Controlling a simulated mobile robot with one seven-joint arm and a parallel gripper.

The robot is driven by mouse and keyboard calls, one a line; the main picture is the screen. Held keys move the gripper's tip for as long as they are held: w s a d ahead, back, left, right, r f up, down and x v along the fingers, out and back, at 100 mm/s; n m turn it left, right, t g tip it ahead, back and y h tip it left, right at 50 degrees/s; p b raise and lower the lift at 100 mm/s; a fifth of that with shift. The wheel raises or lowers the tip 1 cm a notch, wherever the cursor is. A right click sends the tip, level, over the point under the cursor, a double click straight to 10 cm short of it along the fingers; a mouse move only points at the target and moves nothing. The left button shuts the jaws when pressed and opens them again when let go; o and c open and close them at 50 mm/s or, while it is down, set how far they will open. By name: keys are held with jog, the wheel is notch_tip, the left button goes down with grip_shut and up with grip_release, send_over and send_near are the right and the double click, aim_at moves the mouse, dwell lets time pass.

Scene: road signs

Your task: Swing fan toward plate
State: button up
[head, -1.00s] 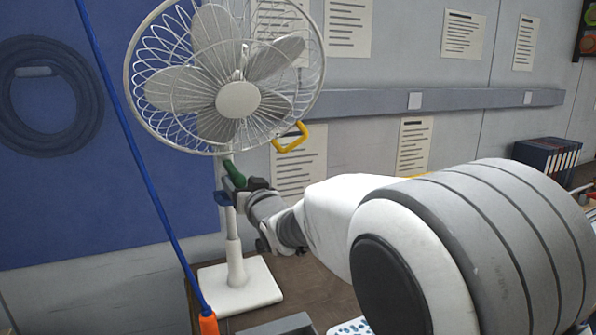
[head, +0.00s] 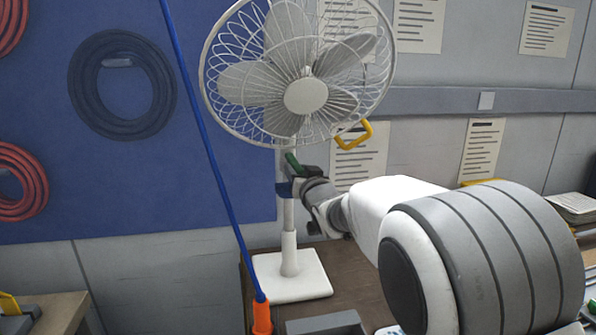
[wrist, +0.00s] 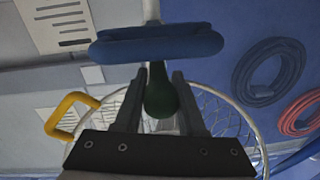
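A white pedestal fan (head: 306,96) stands on a brown surface, its wire cage facing forward. A yellow loop handle (head: 353,135) shows at the cage's lower right; it also shows in the wrist view (wrist: 71,116). A green knob-like grip (head: 292,162) and a blue bar (head: 284,189) are at the pole below the cage. My gripper (wrist: 160,82) has its fingers on both sides of the green grip (wrist: 160,93) and appears closed on it. The blue bar (wrist: 157,44) lies just beyond the fingertips. I cannot make out a plate for certain.
A blue cord (head: 210,140) with an orange end (head: 262,317) hangs left of the fan. Dark hose (head: 122,85) and red hose (head: 22,180) coils hang on the blue panel. Papers and a grey rail (head: 430,101) are on the wall behind.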

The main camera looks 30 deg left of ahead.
grip_shut()
dwell(1.0)
